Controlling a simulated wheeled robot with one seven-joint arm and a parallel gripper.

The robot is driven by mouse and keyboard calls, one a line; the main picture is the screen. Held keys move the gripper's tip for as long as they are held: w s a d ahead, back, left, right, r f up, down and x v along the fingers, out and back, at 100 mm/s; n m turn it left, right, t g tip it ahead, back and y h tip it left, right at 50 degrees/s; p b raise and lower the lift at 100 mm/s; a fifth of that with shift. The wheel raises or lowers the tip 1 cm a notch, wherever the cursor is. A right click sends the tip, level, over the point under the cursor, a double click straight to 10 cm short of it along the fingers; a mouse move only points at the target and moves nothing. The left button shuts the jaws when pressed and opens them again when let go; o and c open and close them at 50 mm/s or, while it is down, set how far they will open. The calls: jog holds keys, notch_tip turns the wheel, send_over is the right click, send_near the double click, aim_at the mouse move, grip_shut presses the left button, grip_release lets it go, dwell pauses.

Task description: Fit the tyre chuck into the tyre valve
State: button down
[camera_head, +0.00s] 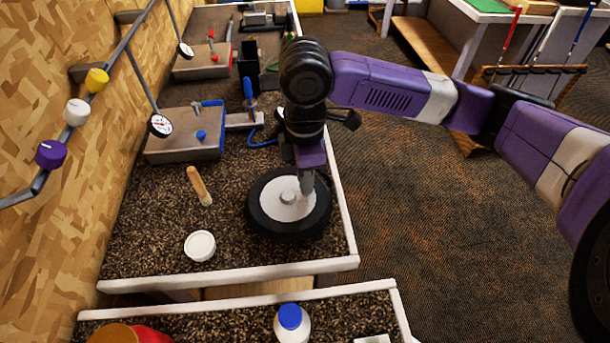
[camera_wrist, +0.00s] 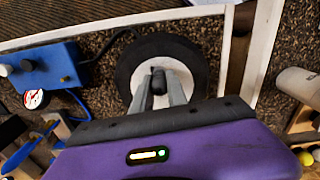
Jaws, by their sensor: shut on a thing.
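A black tyre (camera_head: 259,222) with a white disc (camera_head: 277,208) and a grey hub lies flat on the dark speckled bench. My gripper (camera_head: 306,188) points down over the right part of the disc. In the wrist view my grey fingers (camera_wrist: 160,92) are shut on a small dark piece, the tyre chuck (camera_wrist: 158,76), over the white disc (camera_wrist: 172,47) with the tyre (camera_wrist: 125,75) around it. The tyre valve is hidden behind the fingers and chuck, so I cannot tell whether the chuck touches it. A blue hose (camera_head: 260,144) runs towards my gripper.
A wooden-handled tool (camera_head: 199,185) and a white round pot (camera_head: 200,245) lie left of the tyre. A pale rim (camera_head: 345,225) edges the bench on the right.

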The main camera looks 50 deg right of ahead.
jog(key=shift+f, duration=0.35)
jog(key=c, duration=1.2)
grip_release()
jog(key=shift+c, duration=0.2)
jog(key=shift+r+b, duration=0.4)
jog(key=shift+r, duration=3.5)
